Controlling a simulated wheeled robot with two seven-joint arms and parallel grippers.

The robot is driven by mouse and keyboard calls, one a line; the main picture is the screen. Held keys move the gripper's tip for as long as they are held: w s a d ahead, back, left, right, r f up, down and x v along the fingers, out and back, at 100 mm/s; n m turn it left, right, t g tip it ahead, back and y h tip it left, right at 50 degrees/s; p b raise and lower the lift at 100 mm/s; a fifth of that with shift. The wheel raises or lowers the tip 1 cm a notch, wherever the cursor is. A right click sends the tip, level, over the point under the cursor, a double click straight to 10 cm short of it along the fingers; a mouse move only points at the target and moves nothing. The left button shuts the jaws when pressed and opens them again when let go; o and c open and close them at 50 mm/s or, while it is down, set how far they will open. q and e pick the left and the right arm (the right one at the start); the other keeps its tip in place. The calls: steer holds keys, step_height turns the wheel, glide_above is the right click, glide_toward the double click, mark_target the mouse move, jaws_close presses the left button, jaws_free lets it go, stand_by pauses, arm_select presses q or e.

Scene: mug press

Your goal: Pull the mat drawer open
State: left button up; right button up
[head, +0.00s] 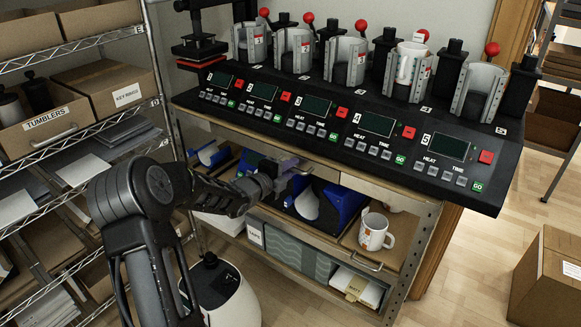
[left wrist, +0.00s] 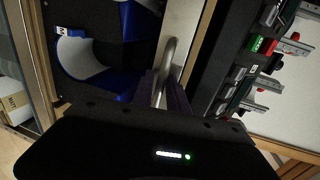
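A pale drawer front (head: 372,188) runs under the press bench; I take it as the mat drawer. Its bar handle (left wrist: 168,62) shows in the left wrist view as a curved metal bar on a pale panel. My left gripper (head: 288,178) is at this front, in front of the blue holders. In the left wrist view its dark fingers (left wrist: 166,92) lie close on both sides of the bar and appear shut on it. The drawer looks closed, and my gripper hides part of its front. My right gripper is not in view.
Black presses with red knobs stand on the bench above a control panel (head: 335,125). Below are blue holders (head: 325,205), a white mug (head: 376,232) on a tray and grey-green mats (head: 290,252). A wire shelf stands left, a cardboard box (head: 548,280) right.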

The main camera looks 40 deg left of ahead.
arm_select(q)
steer(key=shift+c, duration=0.5)
jaws_close()
stand_by(0.9)
